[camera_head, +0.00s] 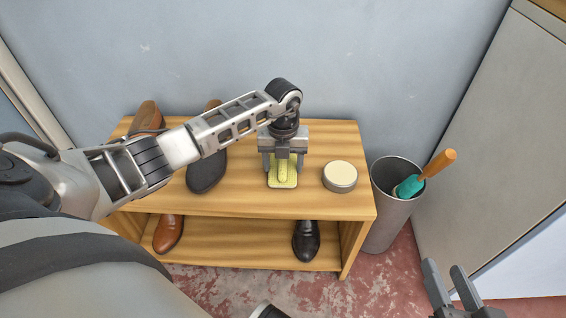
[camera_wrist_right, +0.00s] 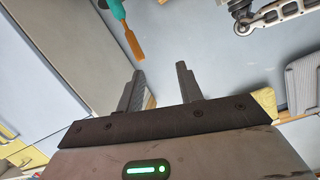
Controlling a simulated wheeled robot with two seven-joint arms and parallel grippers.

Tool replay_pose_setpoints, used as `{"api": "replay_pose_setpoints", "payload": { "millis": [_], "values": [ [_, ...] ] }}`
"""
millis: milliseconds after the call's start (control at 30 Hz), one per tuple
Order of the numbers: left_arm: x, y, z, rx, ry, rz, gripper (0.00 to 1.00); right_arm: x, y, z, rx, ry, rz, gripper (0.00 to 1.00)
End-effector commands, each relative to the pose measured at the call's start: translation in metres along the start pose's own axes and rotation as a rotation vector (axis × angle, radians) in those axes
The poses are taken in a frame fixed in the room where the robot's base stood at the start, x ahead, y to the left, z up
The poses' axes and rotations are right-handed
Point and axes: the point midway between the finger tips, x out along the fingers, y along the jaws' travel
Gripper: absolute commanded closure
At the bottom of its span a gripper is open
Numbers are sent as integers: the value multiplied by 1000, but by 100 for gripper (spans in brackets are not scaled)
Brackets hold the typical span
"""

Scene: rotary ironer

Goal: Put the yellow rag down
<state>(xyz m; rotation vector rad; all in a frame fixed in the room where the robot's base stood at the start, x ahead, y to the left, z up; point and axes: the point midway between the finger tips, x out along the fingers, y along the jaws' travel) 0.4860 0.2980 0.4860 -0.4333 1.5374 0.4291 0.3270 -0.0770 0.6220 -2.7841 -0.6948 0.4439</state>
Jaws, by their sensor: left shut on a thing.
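The yellow rag (camera_head: 284,184) is at the middle of the wooden shelf's top board (camera_head: 240,201). My left gripper (camera_head: 283,172) points down over it and is shut on it. The rag's lower part looks flat against or just above the board; I cannot tell whether it touches. The gripper body hides its far side. My right gripper (camera_head: 452,275) is at the lower right of the head view, away from the shelf. In the right wrist view its two fingers (camera_wrist_right: 160,88) stand apart with nothing between them.
A round tin (camera_head: 340,177) stands right of the rag. A dark shoe (camera_head: 207,173) and a brown shoe (camera_head: 147,116) are left of it. More shoes (camera_head: 306,240) sit on the lower board. A grey bin (camera_head: 387,214) with an orange-handled brush (camera_head: 440,163) stands at the right.

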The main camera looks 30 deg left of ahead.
Motion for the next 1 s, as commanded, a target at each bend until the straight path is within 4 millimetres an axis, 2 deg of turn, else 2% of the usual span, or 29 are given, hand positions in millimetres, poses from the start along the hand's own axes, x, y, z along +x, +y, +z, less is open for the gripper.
{"api": "replay_pose_setpoints", "payload": {
  "millis": [133, 167, 233, 500, 633, 800, 1000],
  "values": [
    [3, 0, 0, -1, 0, 0, 55, 0, 0, 2, 4, 0, -1, 64],
    [3, 0, 0, -1, 0, 0, 34, 0, 0, 2, 6, 0, -2, 64],
    [3, 0, 0, -1, 0, -1, 15, 0, 0, 2, 7, 0, -2, 64],
    [2, 0, 0, -1, 0, 0, 15, 0, 0, 3, 9, -3, -1, 64],
    [-7, 0, 0, 0, -2, -1, 15, -1, 0, 0, -1, -6, 4, 64],
    [-40, 0, 1, 1, -5, -2, 15, -3, 0, -5, -37, -23, 24, 64],
    [-83, 0, 1, 0, -4, -1, 15, -6, 5, 6, -74, -84, 50, 64]
  ]
}}
